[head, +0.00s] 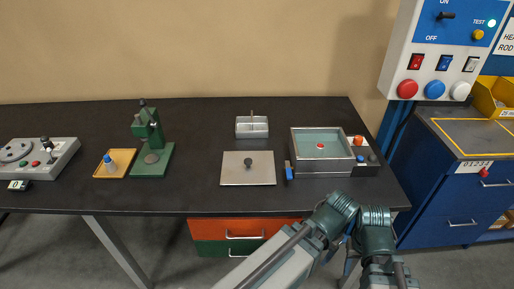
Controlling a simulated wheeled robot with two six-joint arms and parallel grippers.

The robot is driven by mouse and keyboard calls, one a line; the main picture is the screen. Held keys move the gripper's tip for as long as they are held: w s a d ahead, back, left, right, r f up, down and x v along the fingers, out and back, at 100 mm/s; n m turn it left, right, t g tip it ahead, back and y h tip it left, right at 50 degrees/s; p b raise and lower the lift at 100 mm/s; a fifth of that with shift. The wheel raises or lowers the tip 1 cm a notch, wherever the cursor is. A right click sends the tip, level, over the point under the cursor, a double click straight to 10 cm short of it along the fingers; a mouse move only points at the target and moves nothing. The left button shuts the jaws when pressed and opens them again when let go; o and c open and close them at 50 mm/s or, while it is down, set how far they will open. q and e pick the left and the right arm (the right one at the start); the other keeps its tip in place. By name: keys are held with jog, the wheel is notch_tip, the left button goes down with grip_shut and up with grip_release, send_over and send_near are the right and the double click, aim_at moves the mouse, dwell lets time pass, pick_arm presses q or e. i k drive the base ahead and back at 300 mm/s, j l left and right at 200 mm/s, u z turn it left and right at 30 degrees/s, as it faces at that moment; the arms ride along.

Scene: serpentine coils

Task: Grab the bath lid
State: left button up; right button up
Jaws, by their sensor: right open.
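The bath lid, a flat light-grey square plate (236,172) with a dark round knob (248,161), lies on the black table near the middle. The bath (301,163), a grey box with greenish liquid and a small red-topped thing inside, stands open to its right. My right arm rises from the bottom and bends below the table's front edge. My right gripper (350,243) is mostly hidden by my arm links, low and to the right of the lid, apart from it and open. My left gripper is not in view.
A blue-handled item (289,170) is between lid and bath. Left are a green press (152,160), an orange tray (102,174) and a grey device (40,160).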

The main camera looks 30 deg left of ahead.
aim_at(239, 168)
jog(key=k+j+u, duration=0.1)
jog(key=u, duration=0.9)
